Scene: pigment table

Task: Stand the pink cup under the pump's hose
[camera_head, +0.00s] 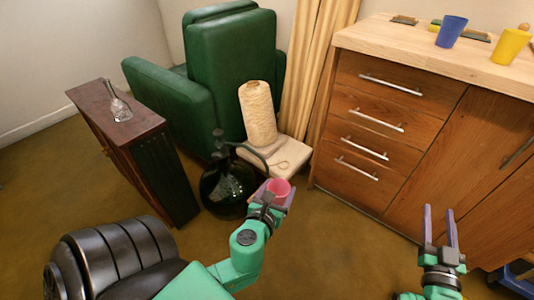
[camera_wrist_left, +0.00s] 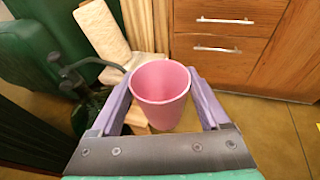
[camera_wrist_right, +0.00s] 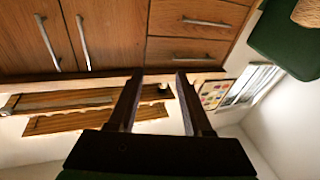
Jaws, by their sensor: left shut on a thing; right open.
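The pink cup (camera_head: 279,188) is held in my left gripper (camera_head: 276,194), which is shut on it; it also shows between the purple fingers in the left wrist view (camera_wrist_left: 161,82). The cup is roughly upright with its open mouth up. The pump is a dark round glass jar (camera_head: 226,187) with a dark hose (camera_head: 254,152) arching from its top to the right. The cup is near the hose and the low pale stand; I cannot tell whether it is directly beneath the hose end. My right gripper (camera_head: 439,228) is open and empty in front of the wooden cabinet.
A pale low stand (camera_head: 292,170) bears a large beige spool (camera_head: 258,113). A green armchair (camera_head: 225,70) is behind. A dark small cabinet (camera_head: 130,130) with a glass bottle (camera_head: 119,106) stands left. The wooden drawer cabinet (camera_head: 385,120) holds a blue cup (camera_head: 451,31) and a yellow cup (camera_head: 509,46).

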